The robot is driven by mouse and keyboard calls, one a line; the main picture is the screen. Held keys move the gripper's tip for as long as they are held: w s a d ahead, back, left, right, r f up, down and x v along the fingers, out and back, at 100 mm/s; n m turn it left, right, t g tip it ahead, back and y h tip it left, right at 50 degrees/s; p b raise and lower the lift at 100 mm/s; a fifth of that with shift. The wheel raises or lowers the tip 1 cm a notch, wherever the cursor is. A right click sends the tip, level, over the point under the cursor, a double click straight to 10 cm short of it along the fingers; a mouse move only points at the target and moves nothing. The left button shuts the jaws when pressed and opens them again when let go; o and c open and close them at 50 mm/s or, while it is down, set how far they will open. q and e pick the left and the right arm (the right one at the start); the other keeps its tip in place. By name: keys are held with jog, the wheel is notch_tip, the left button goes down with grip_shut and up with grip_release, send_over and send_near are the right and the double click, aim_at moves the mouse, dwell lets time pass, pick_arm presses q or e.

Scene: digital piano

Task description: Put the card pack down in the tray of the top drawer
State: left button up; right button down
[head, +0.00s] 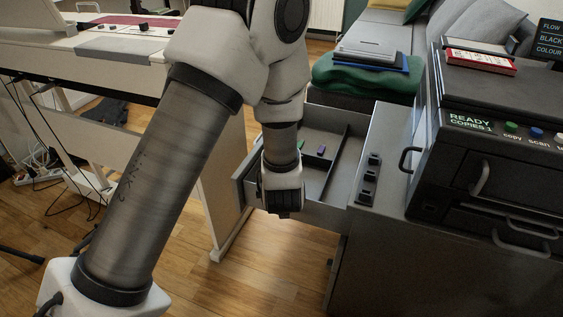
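The top drawer (325,214) is pulled out from the grey cabinet and open, with dividers forming compartments inside. A small green item (302,143) and a small purple item (321,150) lie in it. My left gripper (284,208) points down at the drawer, near its front, and covers part of it. Its fingers are dark and seen from behind, so I cannot tell how far apart they are or whether they hold anything. I cannot make out a card pack in or under the gripper. My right gripper is out of view.
A black copier (455,165) stands on the cabinet, with a red and white flat item (480,61) on top. A dark slim object (370,177) lies on the cabinet beside the drawer. A white piano (120,45) is at left, a green cloth (365,80) behind.

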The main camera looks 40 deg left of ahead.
pick_arm(q)
jog(key=shift+f, duration=0.45)
jog(key=shift+f+b, duration=0.1)
jog(key=shift+b, duration=0.2)
jog(key=o, duration=1.2)
